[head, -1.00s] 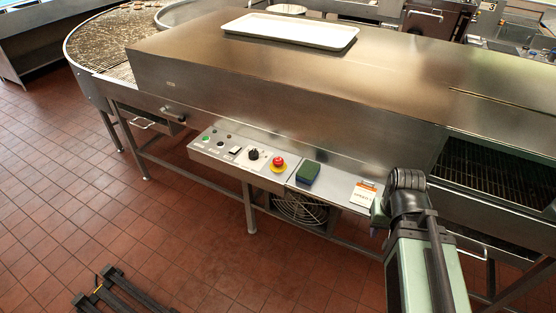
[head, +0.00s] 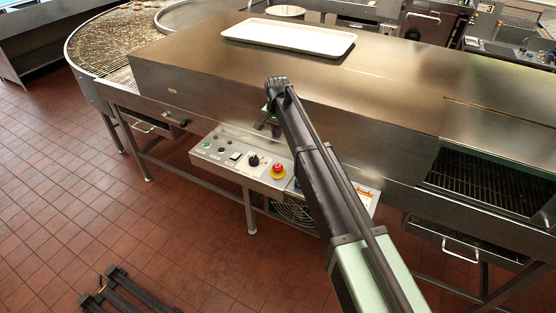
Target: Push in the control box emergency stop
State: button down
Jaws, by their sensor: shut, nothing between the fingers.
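The emergency stop (head: 278,170) is a red mushroom button on a yellow ring, at the right part of the control box (head: 222,163). The box is a sloped grey panel on the front of the steel machine. My arm reaches in from the lower right, passing just right of the button. My gripper (head: 266,124) hangs below the wrist, above and behind the panel in the picture, apart from the button. It is small and dark here; its fingers look shut and hold nothing. Whether the button is pressed in cannot be told.
The panel also has a black rotary knob (head: 253,160) and several small buttons. My arm hides most of the shelf to the right; part of a white-and-orange card (head: 368,192) shows there. A white tray (head: 290,37) lies on the machine hood (head: 200,65).

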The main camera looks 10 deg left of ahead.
aim_at(278, 166)
jog(key=shift+s+d, duration=0.15)
jog(key=shift+s, duration=0.2)
jog(key=shift+f, duration=0.1)
notch_tip(278, 166, down, 14)
jog(key=b, duration=1.4)
